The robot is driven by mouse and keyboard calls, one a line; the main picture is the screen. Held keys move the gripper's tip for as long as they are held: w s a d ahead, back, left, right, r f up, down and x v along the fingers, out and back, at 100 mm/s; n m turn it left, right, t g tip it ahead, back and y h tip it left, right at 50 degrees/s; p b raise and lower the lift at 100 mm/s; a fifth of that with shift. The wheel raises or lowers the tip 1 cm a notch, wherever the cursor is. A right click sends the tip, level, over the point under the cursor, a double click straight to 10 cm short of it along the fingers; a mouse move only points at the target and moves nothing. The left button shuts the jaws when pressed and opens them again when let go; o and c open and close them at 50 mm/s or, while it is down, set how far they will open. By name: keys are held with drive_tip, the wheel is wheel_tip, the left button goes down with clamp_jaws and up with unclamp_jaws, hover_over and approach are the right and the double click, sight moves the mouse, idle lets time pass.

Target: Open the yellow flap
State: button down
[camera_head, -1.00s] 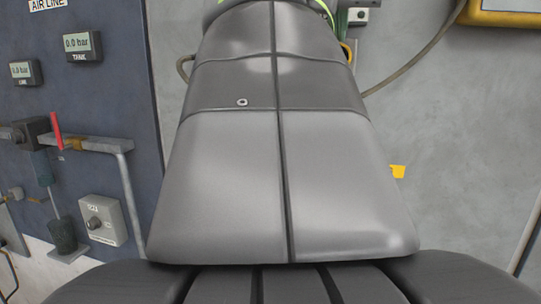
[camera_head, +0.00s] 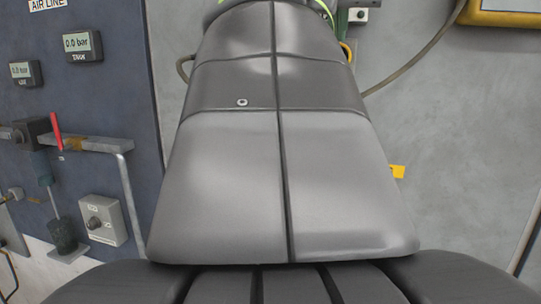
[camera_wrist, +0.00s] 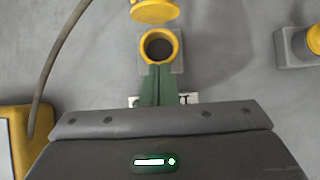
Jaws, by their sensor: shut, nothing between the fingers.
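In the wrist view, a round yellow flap (camera_wrist: 155,11) stands at the top edge, apart from the mouth of a yellow ring (camera_wrist: 158,46). The ring's dark round opening is uncovered and sits on a grey box (camera_wrist: 177,66). My gripper (camera_wrist: 159,68) has its green fingers together, with nothing between them. The fingertips appear just below the ring in the picture; whether they touch it I cannot tell.
In the wrist view, another yellow-topped grey fitting (camera_wrist: 297,46) is at the right, and a yellow-framed box (camera_wrist: 35,122) with a hose is at the left. In the head view, a blue panel (camera_head: 105,130) with gauges, pipes and a red lever (camera_head: 56,132) stands left.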

drive_tip(key=shift+f, duration=0.1)
idle(0.3)
drive_tip(key=shift+f+b, duration=2.15)
drive_tip(key=shift+f, duration=0.65)
drive_tip(key=s+a, duration=0.2)
drive_tip(key=s, duration=0.5)
drive_tip(key=shift+s, duration=0.4)
drive_tip(key=shift+a, duration=0.1)
